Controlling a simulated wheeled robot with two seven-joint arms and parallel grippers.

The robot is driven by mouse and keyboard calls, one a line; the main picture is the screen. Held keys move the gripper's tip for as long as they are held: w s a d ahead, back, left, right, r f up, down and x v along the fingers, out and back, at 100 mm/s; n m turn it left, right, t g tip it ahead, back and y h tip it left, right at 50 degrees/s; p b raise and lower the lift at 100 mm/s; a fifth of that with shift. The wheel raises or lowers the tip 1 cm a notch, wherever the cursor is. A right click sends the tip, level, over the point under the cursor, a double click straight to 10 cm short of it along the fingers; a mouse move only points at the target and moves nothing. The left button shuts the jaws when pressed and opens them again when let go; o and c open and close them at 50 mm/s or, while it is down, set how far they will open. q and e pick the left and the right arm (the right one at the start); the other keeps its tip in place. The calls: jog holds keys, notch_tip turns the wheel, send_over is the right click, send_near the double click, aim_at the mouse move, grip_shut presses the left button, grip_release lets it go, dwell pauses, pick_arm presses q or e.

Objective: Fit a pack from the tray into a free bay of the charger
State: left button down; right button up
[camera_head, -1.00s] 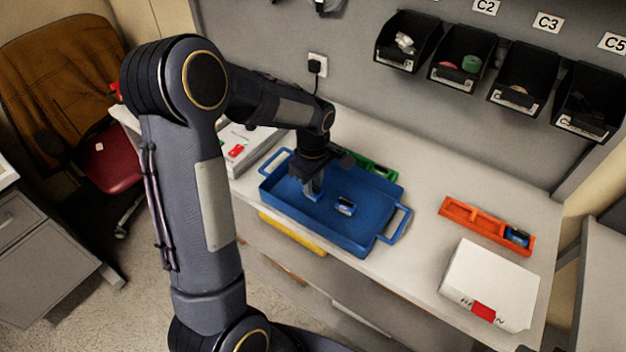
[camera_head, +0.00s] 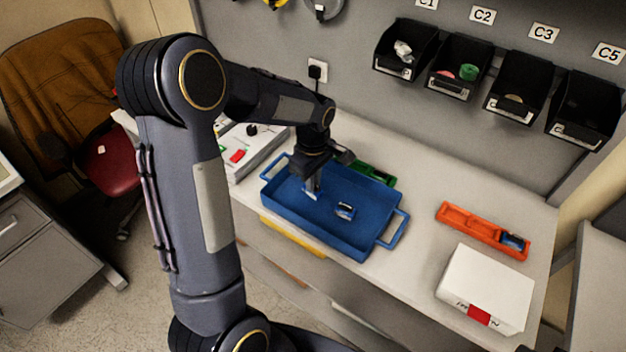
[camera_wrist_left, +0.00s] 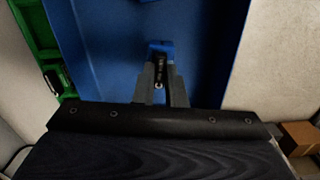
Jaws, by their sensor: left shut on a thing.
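The blue tray (camera_head: 375,239) sits on the bench. One blue pack with a dark and white label (camera_head: 345,211) lies in it. My left gripper (camera_head: 313,190) reaches down into the left part of the tray. In the left wrist view, its fingers (camera_wrist_left: 160,92) are shut on a second pack (camera_wrist_left: 160,56), blue-topped with a dark, lettered face. An orange bay holder (camera_head: 470,227) stands to the right with a blue pack (camera_head: 514,241) in its right end; its left part looks empty. A green bay holder (camera_head: 378,174) is behind the tray, partly hidden. My right gripper is out of view.
A white box with a red label (camera_head: 486,287) stands in front of the orange holder. A pale device with a red button (camera_head: 240,155) is left of the tray. Black wall bins (camera_head: 516,85) hang behind. Bench between tray and orange holder is clear.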

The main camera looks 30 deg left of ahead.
pick_arm(q)
jog(key=shift+r+p, duration=1.6)
jog(key=shift+r, duration=0.95)
jog(key=shift+f, duration=0.1)
